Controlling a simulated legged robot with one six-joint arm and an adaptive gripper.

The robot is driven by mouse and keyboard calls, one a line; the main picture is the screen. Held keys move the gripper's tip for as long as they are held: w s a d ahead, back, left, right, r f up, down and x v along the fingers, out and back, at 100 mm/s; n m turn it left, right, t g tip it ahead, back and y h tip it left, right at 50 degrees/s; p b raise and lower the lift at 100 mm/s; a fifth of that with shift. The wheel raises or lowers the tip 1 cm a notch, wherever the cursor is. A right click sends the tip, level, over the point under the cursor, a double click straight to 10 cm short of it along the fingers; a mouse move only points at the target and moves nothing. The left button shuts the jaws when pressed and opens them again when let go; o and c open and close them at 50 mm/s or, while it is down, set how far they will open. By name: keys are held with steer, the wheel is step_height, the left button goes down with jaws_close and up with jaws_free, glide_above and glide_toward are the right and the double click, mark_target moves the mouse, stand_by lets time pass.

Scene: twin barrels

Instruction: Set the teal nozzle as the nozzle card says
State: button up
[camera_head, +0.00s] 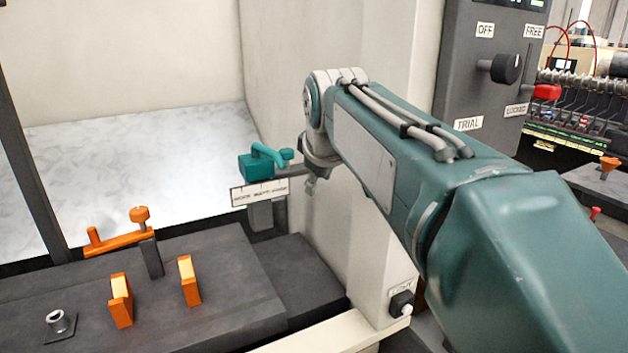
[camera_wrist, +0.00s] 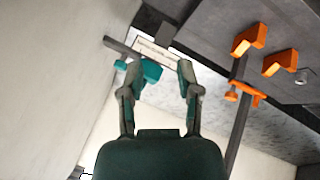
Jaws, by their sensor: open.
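The teal nozzle (camera_head: 257,167) sits on a dark bracket at the back, left of my arm's far end in the head view. In the wrist view the teal nozzle (camera_wrist: 152,70) shows between my fingertips, closer to the left finger. My gripper (camera_wrist: 160,74) is open, with one finger on each side of the nozzle's block. I cannot tell whether a finger touches it. In the head view my arm largely hides the gripper. A white marked strip (camera_head: 259,192) lies just below the nozzle; its small print is not readable. It also shows in the wrist view (camera_wrist: 156,51).
An orange nozzle (camera_head: 118,241) stands on a post at the left, with two orange blocks (camera_head: 121,300) (camera_head: 189,281) in front on a dark bench. A pale wall (camera_head: 335,240) rises close right of the teal nozzle. A dark panel with a knob (camera_head: 505,68) stands at the right.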

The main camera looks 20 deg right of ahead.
steer(key=shift+s+a+f, duration=0.1)
steer(key=shift+s, duration=0.05)
jaws_close()
steer(key=s+a+f+m, duration=0.2)
steer(key=s+f+m, duration=0.2)
steer(key=s+f, duration=0.35)
steer(key=s+a+f+m, duration=0.3)
steer(key=s+f, duration=0.4)
steer(key=s, duration=0.1)
steer(key=w+d+r+m+t, duration=0.3)
steer(key=w+r+m+t, duration=0.15)
steer(key=w, duration=0.65)
steer(key=w+d+r+m+t+y, duration=0.1)
steer(key=w+d+r+m+t, duration=0.25)
steer(key=w+m, duration=0.45)
steer(key=w+d+r+m+t, duration=0.3)
steer(key=w+d+t, duration=0.1)
steer(key=w, duration=1.9)
steer(key=shift+n, duration=0.25)
steer(key=shift+s+a+f, duration=0.1)
steer(key=shift+s+a, duration=0.15)
steer(key=shift+a, duration=0.45)
steer(key=shift+s+a+f, duration=0.1)
steer(key=shift+s+a, duration=0.1)
steer(key=shift+a, duration=0.55)
steer(key=shift+s+a+f, duration=0.1)
steer(key=shift+s+a, duration=0.15)
steer(key=shift+a, duration=0.45)
